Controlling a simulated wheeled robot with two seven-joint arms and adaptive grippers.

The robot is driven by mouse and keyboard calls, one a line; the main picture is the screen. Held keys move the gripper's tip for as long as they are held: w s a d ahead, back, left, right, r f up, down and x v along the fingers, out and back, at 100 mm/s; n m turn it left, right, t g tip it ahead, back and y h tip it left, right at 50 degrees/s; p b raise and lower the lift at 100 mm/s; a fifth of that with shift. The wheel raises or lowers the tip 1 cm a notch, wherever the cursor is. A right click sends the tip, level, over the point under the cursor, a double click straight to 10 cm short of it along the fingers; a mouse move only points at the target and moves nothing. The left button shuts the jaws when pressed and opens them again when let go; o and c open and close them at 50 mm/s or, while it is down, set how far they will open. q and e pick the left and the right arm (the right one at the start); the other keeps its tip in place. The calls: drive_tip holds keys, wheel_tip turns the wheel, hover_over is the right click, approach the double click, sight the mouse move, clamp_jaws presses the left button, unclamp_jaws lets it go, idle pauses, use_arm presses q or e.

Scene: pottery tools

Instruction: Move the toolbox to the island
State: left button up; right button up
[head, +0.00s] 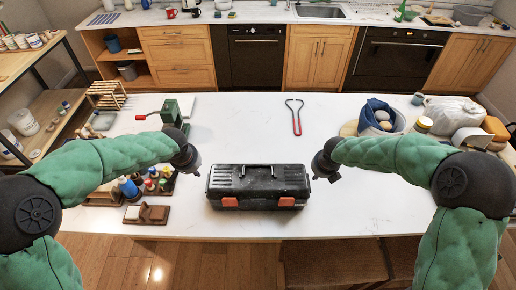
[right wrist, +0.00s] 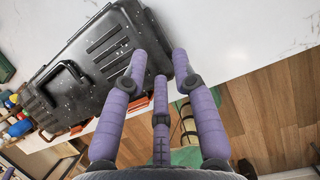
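The black toolbox (head: 259,186), with orange latches and a top handle, lies on the white top of the island (head: 270,135), near its front edge. My left gripper (head: 192,170) is just left of the toolbox, apart from it; its fingers are too small to tell open or shut. My right gripper (head: 328,176) is just beyond the toolbox's right end. In the right wrist view, its purple fingers (right wrist: 160,65) are spread and empty; one overlaps the toolbox (right wrist: 85,70) in the picture, and contact cannot be told.
Paint bottles (head: 150,181) and a brown block (head: 147,214) sit left of the toolbox. A red looped tool (head: 296,118) lies behind it. A bowl with a blue cloth (head: 378,113) is at the back right. Brown stools (head: 335,265) stand in front. The top around the toolbox's back is clear.

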drive_tip(key=v, duration=0.6)
drive_tip(key=shift+f, duration=0.15)
idle(0.3)
